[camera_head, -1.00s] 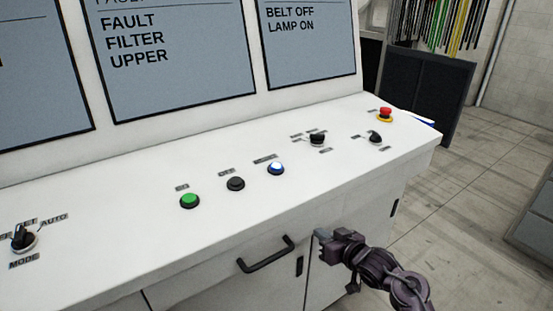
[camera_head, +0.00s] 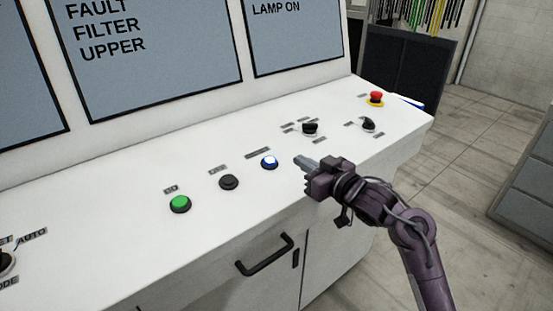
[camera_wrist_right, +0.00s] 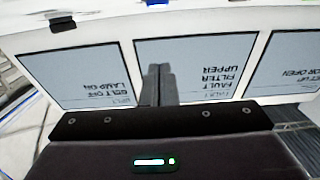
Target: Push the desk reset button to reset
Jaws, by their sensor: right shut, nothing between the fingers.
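The white desk panel (camera_head: 120,225) carries a row of push buttons. A blue button (camera_head: 269,162) with a bright centre is at the right end of the row; its label is too small to read. A black button (camera_head: 229,182) and a green button (camera_head: 180,204) are to its left. My right gripper (camera_head: 300,161) is shut and empty, its fingertips just right of the blue button and apart from it in the picture; its height over the desk is unclear. In the right wrist view the shut fingers (camera_wrist_right: 158,84) show against the screens. My left gripper is not in view.
A red emergency button (camera_head: 376,98) and black selector knobs (camera_head: 310,129) (camera_head: 368,125) are farther right on the desk. A mode knob (camera_head: 6,262) is at the left edge. A black handle (camera_head: 264,255) is on the front face. Upright screens (camera_head: 160,50) stand behind.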

